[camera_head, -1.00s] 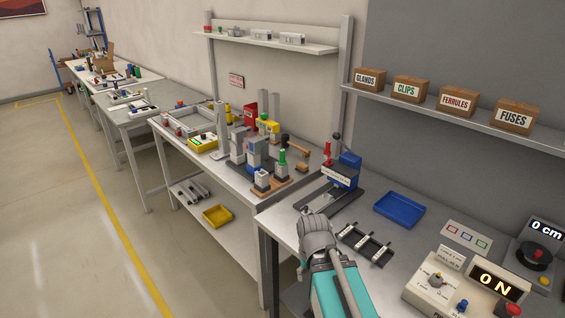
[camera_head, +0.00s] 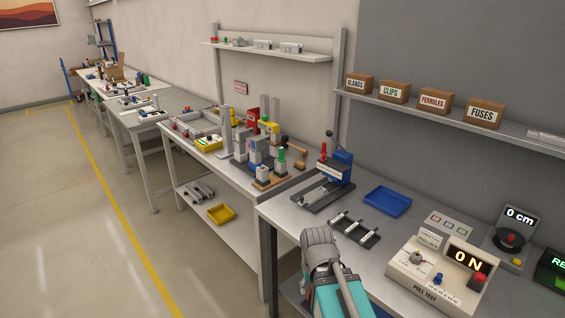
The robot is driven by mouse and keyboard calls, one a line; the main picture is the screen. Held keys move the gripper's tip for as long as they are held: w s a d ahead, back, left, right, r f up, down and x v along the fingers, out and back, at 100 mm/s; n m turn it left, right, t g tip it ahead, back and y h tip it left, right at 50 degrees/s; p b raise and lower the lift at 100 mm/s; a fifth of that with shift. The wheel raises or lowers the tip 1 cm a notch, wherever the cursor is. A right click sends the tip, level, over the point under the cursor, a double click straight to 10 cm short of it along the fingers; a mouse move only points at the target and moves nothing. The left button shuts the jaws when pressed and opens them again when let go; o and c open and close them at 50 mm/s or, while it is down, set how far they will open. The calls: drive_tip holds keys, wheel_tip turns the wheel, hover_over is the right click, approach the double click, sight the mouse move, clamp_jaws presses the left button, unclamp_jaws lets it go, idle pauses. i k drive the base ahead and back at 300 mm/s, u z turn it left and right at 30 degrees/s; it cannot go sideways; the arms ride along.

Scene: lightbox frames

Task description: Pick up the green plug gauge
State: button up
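A small green upright piece (camera_head: 281,154), which looks like the green plug gauge, stands on the middle bench among grey blocks on a wooden base. It is too small to make out its shape well. My gripper (camera_head: 318,238) shows at the bottom centre, over the front left part of the nearest bench. It is well apart from the green piece, nearer to the camera. Its fingers are hidden behind the wrist, so I cannot see whether it is open or holds anything.
The middle bench (camera_head: 237,178) also holds a wooden-handled tool and a yellow tray. On the near bench are a blue-topped press (camera_head: 337,168), a blue tray (camera_head: 387,201), a dark rack (camera_head: 355,230) and a pull tester (camera_head: 432,272). Open floor (camera_head: 100,240) lies to the left.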

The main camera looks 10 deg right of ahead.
sight(281, 159)
drive_tip(key=u, duration=2.15)
drive_tip(key=i, duration=1.7)
drive_tip(key=z, duration=0.05)
